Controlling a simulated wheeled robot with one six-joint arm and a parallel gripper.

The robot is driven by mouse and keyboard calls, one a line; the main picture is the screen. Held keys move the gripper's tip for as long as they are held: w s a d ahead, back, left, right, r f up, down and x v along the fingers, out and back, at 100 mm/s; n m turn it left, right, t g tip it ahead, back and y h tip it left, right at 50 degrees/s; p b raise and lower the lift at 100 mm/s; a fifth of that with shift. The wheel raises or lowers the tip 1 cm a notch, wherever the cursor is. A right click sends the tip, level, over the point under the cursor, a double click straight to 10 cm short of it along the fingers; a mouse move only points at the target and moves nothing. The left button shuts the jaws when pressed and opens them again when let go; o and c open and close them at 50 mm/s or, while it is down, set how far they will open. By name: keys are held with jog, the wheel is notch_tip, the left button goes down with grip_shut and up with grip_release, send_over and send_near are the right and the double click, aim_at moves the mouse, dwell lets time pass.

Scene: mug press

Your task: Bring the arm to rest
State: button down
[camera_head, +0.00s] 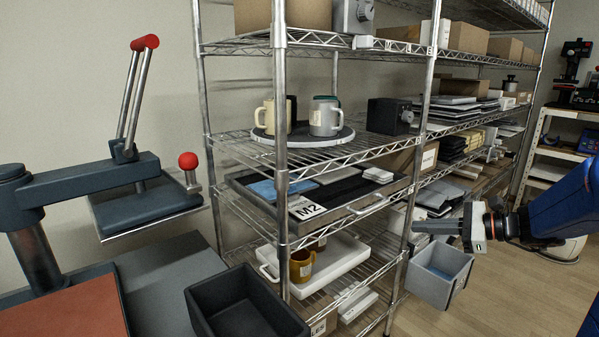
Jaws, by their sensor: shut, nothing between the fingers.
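My gripper (467,229) is at the right of the head view, at the end of my blue arm. Its fingers point left toward the wire shelf (385,204) and are shut with nothing held. It is in the air in front of the shelf, apart from it, above and near a grey open bin (437,275).
A heat press (150,200) with red knobs stands at the left, beside a black open bin (245,305). The shelf carries mugs on a round tray (303,136), a drawer labelled M2 (345,212), and a white tray (342,263) with an ochre mug (301,266). Floor shows at lower right.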

jog(key=s+a+f+n+g+h, duration=0.25)
jog(key=s+a+n, duration=0.25)
jog(key=s, duration=0.3)
jog(key=s+a+f+n+g+h, duration=0.25)
jog(key=s+a+n, duration=0.25)
jog(key=s, duration=0.4)
jog(key=s+d+f+n+h, duration=0.1)
jog(key=s+d+n+h, duration=0.1)
jog(key=s+n, duration=0.3)
jog(key=s+d+f+n+t+h, duration=0.1)
jog(key=s+d+n+h, duration=0.2)
jog(key=s+n, duration=0.3)
jog(key=shift+s+f+h, duration=0.25)
jog(key=shift+s+h, duration=0.05)
jog(key=shift+h, duration=0.4)
jog(key=shift+d, duration=0.1)
